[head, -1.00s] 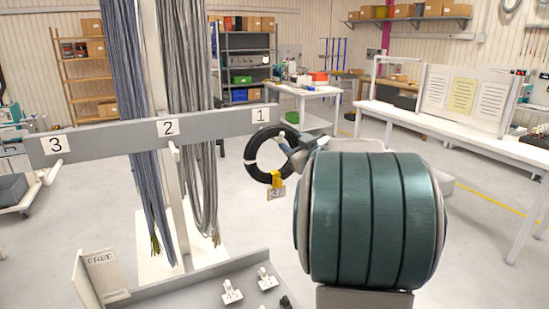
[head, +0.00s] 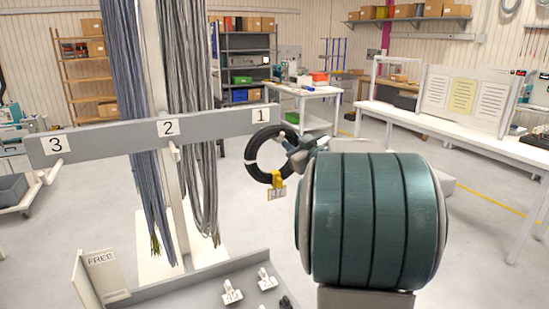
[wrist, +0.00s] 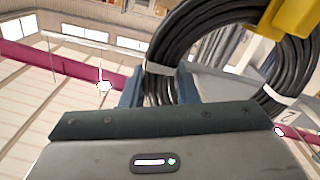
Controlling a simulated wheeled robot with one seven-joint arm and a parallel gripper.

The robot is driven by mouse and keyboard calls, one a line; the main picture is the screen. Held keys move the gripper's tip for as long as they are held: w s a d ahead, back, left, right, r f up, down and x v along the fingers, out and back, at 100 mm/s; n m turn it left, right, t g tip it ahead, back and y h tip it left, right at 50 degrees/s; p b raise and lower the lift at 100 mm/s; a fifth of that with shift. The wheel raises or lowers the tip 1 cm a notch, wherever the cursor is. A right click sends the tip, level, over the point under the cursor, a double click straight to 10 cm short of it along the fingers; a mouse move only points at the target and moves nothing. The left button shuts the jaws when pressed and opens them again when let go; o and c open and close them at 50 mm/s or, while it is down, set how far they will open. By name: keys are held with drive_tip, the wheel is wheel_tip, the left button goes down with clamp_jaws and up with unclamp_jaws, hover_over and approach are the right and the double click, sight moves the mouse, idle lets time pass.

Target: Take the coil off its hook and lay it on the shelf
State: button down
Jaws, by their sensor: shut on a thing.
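The black coil (head: 252,160) hangs just below the grey rail's plate 1 in the head view, with white ties and a yellow tag at its lower side. In the wrist view the coil (wrist: 172,65) fills the upper right. My gripper (head: 290,146) is shut on the coil's right side. In the wrist view its fingers (wrist: 160,88) close around the black strands. The hook under plate 1 (head: 260,115) is mostly hidden behind the coil and gripper, so I cannot tell whether the coil still touches it. The shelf meant by the task I cannot single out.
The grey rail (head: 100,138) carries plates 3, 2 and 1. Long grey cable bundles (head: 190,120) hang near plate 2. Below is a grey tray (head: 210,295) with white clips and a FREE sign (head: 101,262). My arm hides the lower right middle.

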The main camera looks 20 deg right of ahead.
drive_tip(key=shift+r, duration=0.1)
idle(0.3)
drive_tip(key=shift+r+p, duration=1.9)
drive_tip(key=shift+r, duration=0.3)
drive_tip(key=shift+s, duration=0.1)
drive_tip(key=shift+s, duration=1.4)
drive_tip(key=shift+s+d, duration=0.1)
drive_tip(key=shift+s, duration=2.15)
drive_tip(key=p, duration=0.1)
approach(295, 133)
drive_tip(key=s, duration=0.1)
drive_tip(key=s+r, duration=0.1)
drive_tip(key=s, duration=0.2)
drive_tip(key=shift+d+r, duration=0.2)
drive_tip(key=shift+d, duration=0.2)
